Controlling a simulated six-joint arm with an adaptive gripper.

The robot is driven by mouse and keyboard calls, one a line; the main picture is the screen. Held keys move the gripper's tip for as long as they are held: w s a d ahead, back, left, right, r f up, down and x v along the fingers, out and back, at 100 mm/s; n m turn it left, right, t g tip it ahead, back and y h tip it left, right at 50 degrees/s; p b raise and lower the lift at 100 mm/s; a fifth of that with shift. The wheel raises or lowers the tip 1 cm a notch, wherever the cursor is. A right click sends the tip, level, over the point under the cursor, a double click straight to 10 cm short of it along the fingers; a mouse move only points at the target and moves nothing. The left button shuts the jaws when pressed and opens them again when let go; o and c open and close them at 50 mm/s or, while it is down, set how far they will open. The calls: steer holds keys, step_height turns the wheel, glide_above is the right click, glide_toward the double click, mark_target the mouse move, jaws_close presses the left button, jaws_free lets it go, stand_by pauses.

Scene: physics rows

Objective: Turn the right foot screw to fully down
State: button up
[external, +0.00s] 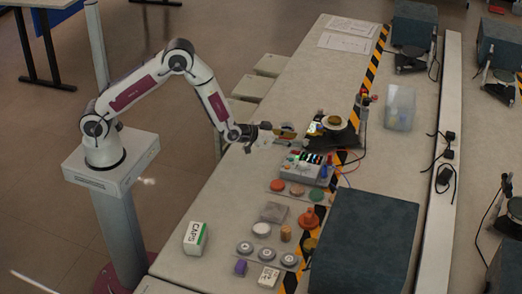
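A dark-based apparatus (341,136) with a round brass-coloured disc (334,121) on top stands on the bench near the striped tape. Its foot screws are too small to make out, so I cannot tell how the right one is set. My gripper (276,132) is at the left of this apparatus, above the bench, with the arm reaching in from the left. A golden elongated part (287,131) shows right at the fingertips. I cannot tell whether the fingers touch it or whether they are open or shut.
A grey box with coloured parts (301,168) sits just in front of the apparatus, with red and blue wires beside it. Several coloured discs, a CAPS box (195,238) and a large dark block (363,243) lie nearer.

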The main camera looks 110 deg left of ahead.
mark_target(304, 140)
steer(key=shift+x, duration=2)
steer(key=shift+c, duration=0.5)
jaws_close()
